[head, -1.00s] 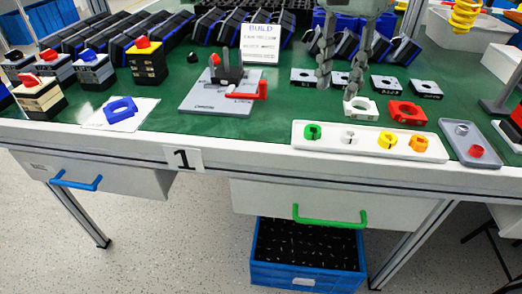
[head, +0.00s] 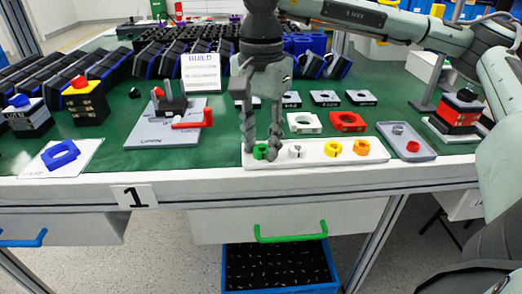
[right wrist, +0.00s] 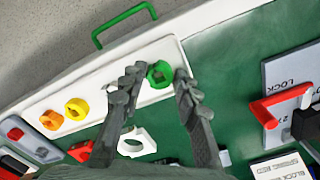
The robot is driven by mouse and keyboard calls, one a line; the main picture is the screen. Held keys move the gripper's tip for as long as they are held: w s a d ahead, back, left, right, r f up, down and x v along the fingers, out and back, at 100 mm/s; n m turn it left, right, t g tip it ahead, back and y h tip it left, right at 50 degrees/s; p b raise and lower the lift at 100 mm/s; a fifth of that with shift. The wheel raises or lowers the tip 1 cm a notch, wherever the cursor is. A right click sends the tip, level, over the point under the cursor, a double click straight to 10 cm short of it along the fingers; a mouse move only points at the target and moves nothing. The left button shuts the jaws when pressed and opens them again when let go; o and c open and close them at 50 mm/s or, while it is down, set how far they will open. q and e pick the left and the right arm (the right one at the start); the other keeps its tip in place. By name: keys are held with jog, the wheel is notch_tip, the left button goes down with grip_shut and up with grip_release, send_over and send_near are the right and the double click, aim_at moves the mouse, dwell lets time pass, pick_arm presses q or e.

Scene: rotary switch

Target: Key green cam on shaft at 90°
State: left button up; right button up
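The green cam (head: 260,152) sits in the left end of the long white tray (head: 330,160). My right gripper (head: 262,154) is low over that end, pointing down, with one finger on each side of the cam. In the right wrist view the green cam (right wrist: 160,74) lies between the open fingertips (right wrist: 158,76), with small gaps visible. The grey fixture plate (head: 150,135) stands left of the tray, bearing a dark block with an upright post (head: 158,93) and a red lever (head: 193,118). My left gripper is out of view.
White (head: 296,151), yellow (head: 333,148) and orange cams (head: 361,147) sit in the same tray. Behind it are a white block (head: 304,122) and a red block (head: 347,121). A grey tray (head: 407,147) is at right. A BUILD card (head: 201,72) stands behind the fixture.

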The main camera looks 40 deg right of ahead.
jog(key=c, duration=0.4)
jog(key=shift+r, duration=0.1)
